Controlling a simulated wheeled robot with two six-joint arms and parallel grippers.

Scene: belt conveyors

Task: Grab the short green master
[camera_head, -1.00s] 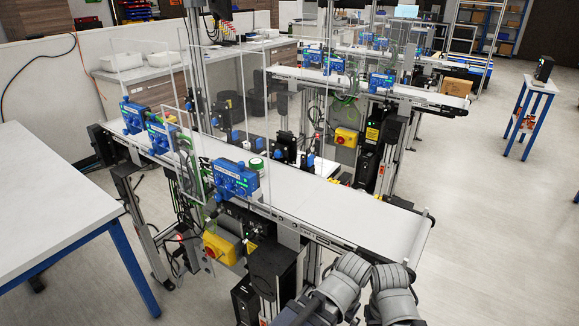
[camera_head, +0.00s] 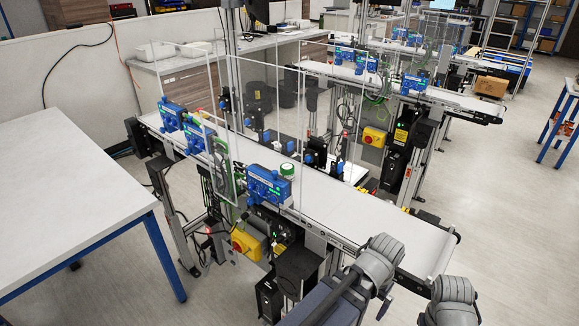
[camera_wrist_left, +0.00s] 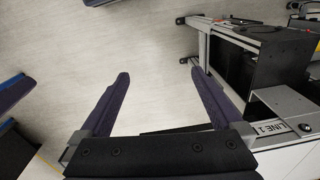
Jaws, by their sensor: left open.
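A short green-topped object (camera_head: 288,170), likely the short green master, stands on the near conveyor belt, just behind a blue sensor box. Its lower part is partly hidden by that box, and it does not show in the left wrist view. My left gripper (camera_wrist_left: 160,74) is open and empty in the left wrist view, with bare floor between its fingers. It is away from the green object. In the head view my arms show at the bottom right, but neither gripper's fingers do. My right gripper is not in view.
The near conveyor (camera_head: 345,210) has an empty right end. Blue sensor boxes (camera_head: 268,187) line its front edge, and clear panels (camera_head: 262,110) stand around its middle. A white table (camera_head: 60,190) stands at left. A conveyor frame (camera_wrist_left: 240,50) is right of my left gripper.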

